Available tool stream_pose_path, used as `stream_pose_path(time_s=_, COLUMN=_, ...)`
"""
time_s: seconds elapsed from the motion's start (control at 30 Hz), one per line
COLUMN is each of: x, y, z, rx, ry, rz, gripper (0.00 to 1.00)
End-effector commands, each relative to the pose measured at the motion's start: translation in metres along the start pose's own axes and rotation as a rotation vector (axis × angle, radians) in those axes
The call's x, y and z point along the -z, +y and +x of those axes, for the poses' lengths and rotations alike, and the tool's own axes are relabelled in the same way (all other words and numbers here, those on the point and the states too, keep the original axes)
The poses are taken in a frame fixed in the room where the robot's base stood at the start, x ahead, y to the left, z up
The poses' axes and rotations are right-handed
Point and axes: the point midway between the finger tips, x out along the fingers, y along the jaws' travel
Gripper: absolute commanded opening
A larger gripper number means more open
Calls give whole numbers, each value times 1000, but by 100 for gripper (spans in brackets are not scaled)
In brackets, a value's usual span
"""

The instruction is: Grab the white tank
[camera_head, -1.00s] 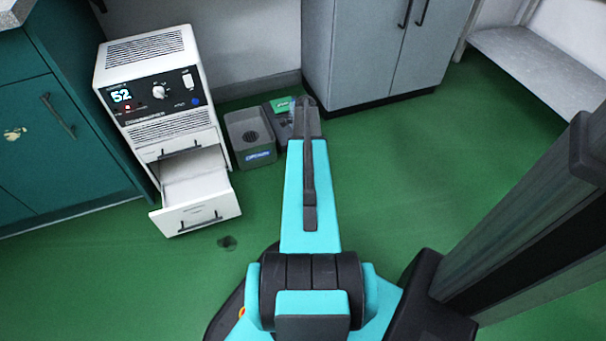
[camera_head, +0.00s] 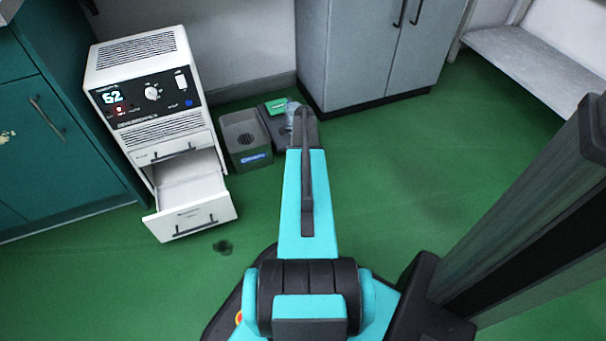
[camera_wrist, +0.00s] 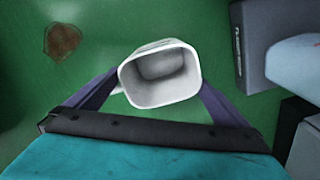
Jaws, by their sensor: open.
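The white tank (camera_wrist: 160,75) is an open-topped container with a rounded square mouth. It shows in the wrist view, seen from above over the green floor, and looks empty inside. My gripper (camera_wrist: 161,88) is open, with one dark finger at the left and one at the right of the tank. I cannot tell whether either finger touches it. In the head view my arm hides my gripper's fingers, and I cannot make out the tank there.
A white dehumidifier (camera_head: 150,95) stands at the left with its lower drawer (camera_head: 190,220) pulled out. Grey bins (camera_head: 246,155) stand beside it near the wall. A grey cabinet (camera_head: 375,60) is behind. A dark stain (camera_head: 222,247) marks the floor. Green floor is clear right of my arm.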

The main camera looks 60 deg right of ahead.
Motion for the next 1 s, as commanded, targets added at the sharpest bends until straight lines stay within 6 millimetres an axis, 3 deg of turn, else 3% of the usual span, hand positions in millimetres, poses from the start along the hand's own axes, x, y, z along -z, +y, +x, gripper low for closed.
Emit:
stream_pose_path(time_s=0.03, x=0, y=-1, z=11, rx=0, ry=0, rz=0, gripper=100)
stream_pose_path(time_s=0.23, x=0, y=0, z=32, rx=-1, ry=0, rz=0, gripper=100)
stream_pose_path(time_s=0.73, x=0, y=0, z=36, rx=0, ry=0, rz=0, gripper=100)
stream_pose_path(time_s=1.0, x=-1, y=0, z=54, rx=0, ry=0, rz=0, gripper=100)
